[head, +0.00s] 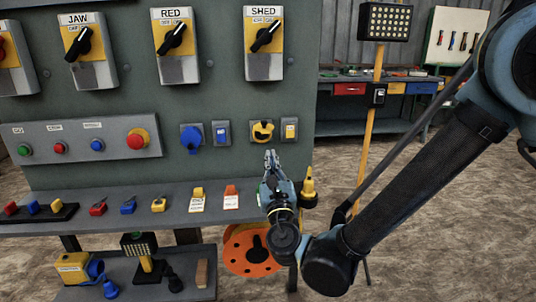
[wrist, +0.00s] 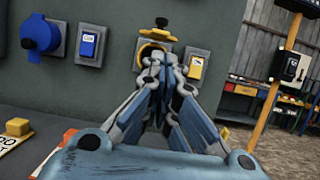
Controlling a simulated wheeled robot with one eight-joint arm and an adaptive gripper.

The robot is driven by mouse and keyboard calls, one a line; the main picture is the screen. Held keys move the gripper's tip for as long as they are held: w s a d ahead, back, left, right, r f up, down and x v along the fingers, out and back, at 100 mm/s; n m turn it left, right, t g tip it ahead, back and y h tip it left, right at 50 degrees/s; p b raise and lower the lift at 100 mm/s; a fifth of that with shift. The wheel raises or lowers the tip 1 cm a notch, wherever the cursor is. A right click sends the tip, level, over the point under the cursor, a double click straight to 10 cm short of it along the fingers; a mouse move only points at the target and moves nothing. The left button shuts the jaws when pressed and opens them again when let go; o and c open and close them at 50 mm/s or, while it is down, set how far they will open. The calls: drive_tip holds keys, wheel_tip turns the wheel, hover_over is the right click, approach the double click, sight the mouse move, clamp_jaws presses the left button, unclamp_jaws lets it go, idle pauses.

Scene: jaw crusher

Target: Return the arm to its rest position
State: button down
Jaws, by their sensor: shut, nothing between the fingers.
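My arm reaches in from the right of the head view, and my gripper (head: 271,158) points up towards the grey panel (head: 228,100). Its fingers are shut with nothing between them. In the wrist view my gripper (wrist: 160,62) has its tips together in front of a yellow socket (wrist: 152,46), partly hiding it. In the head view the yellow socket (head: 263,131) is just above the fingertips. I cannot tell whether they touch the panel.
A shelf (head: 120,222) with small coloured tags and padlocks runs below the panel. A yellow-topped item (head: 308,187) stands right beside my gripper, and an orange disc (head: 250,252) is below. A yellow post (head: 366,135) stands to the right, with open floor around it.

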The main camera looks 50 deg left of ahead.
drive_tip(key=shift+s+d+f, duration=0.15)
drive_tip(key=shift+s+d, duration=0.15)
drive_tip(key=shift+d, duration=0.1)
drive_tip(key=shift+w, duration=0.1)
